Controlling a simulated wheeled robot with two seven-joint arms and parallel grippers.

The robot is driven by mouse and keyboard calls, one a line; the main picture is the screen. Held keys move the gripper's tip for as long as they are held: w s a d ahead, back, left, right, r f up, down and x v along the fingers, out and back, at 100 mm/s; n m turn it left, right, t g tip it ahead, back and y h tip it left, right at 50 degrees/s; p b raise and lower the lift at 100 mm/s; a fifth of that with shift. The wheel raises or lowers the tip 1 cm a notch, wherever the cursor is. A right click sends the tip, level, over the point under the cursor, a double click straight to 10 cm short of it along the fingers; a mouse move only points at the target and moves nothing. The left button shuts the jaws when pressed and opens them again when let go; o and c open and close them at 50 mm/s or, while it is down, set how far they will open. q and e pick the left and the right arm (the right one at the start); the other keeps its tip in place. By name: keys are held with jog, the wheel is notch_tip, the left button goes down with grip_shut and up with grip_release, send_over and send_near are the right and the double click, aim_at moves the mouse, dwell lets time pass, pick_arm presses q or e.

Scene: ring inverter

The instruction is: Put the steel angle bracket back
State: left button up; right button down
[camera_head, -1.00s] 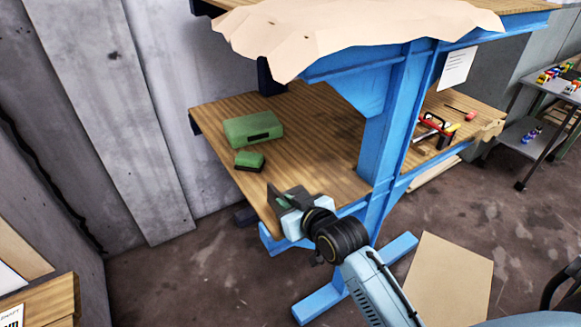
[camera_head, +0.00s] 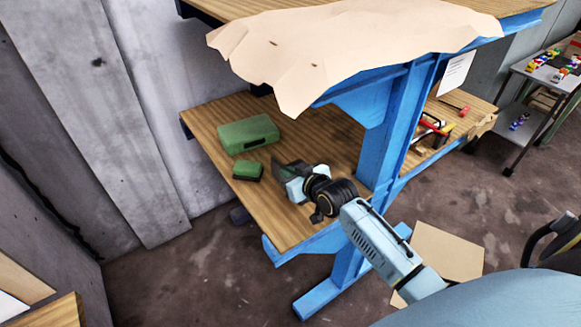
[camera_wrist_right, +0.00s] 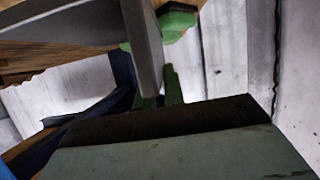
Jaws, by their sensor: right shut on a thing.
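The steel angle bracket (camera_head: 283,169) shows as a dark grey plate at the tip of my right gripper (camera_head: 297,181) in the head view. The right gripper is shut on it, above the front part of the wooden lower shelf (camera_head: 318,137). I cannot tell whether the bracket touches the shelf. In the right wrist view, a broad worn grey-green surface with a dark edge fills the bottom, and a grey bar hangs from the top; I cannot tell which is the bracket. My left gripper is not in view.
A green case (camera_head: 247,135) and a small green block (camera_head: 248,171) lie on the shelf left of the gripper. A blue post (camera_head: 392,130) stands right of it. An upper shelf with a pale ragged sheet (camera_head: 350,45) hangs above. Red tools (camera_head: 434,128) lie behind the post.

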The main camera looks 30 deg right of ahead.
jog(key=shift+w+f+b, duration=0.15)
jog(key=shift+f, duration=0.7)
jog(key=shift+w+f+b, duration=0.15)
jog(key=shift+f, duration=0.9)
jog(key=c, duration=1.9)
grip_release()
jog(key=shift+s+f, duration=0.25)
jog(key=shift+f, duration=0.25)
jog(key=o, duration=0.4)
jog(key=p+v, duration=0.1)
jog(key=v, duration=1.1)
